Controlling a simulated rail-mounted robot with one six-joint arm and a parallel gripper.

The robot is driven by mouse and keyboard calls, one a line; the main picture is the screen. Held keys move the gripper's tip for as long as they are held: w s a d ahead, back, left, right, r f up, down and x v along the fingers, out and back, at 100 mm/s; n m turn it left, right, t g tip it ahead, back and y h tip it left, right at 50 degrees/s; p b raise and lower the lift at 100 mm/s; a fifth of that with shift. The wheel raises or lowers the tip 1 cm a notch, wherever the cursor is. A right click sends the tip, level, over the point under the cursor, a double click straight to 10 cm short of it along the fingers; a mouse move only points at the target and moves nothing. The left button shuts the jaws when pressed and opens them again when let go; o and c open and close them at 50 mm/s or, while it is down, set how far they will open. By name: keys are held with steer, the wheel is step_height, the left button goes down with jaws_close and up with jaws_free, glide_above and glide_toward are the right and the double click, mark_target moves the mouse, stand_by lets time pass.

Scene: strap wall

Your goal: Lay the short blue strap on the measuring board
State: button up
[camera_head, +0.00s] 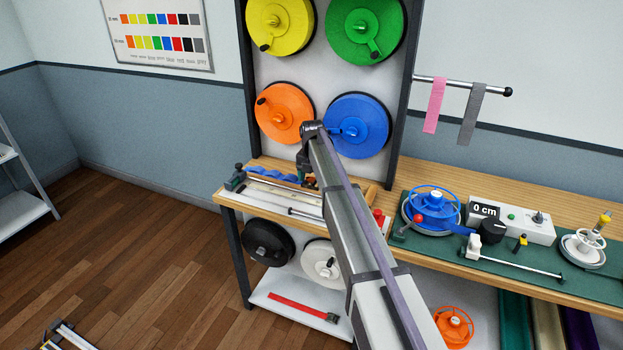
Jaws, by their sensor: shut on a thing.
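A wavy blue strap (268,175) shows at the left end of the workbench, over or on a pale measuring board (268,193). Its right end runs to my gripper (308,182), which is low over the board and partly hidden by my arm. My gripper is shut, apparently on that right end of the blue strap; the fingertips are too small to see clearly. Whether the strap touches the board along its length, I cannot tell.
A dark clamp (236,178) stands at the board's left end. A blue reel (357,125) and an orange reel (285,112) hang behind. A winder with blue strap (435,210) and a display (486,212) reading 0 cm are to the right. A red strap (300,307) lies on the lower shelf.

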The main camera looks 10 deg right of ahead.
step_height(320, 180, down, 10)
steer(key=b, duration=0.9)
steer(key=shift+w+a, duration=0.1)
steer(key=o, duration=1.1)
steer(key=shift+c, duration=0.2)
step_height(320, 180, up, 11)
steer(key=p, duration=1.1)
steer(key=shift+r, duration=0.1)
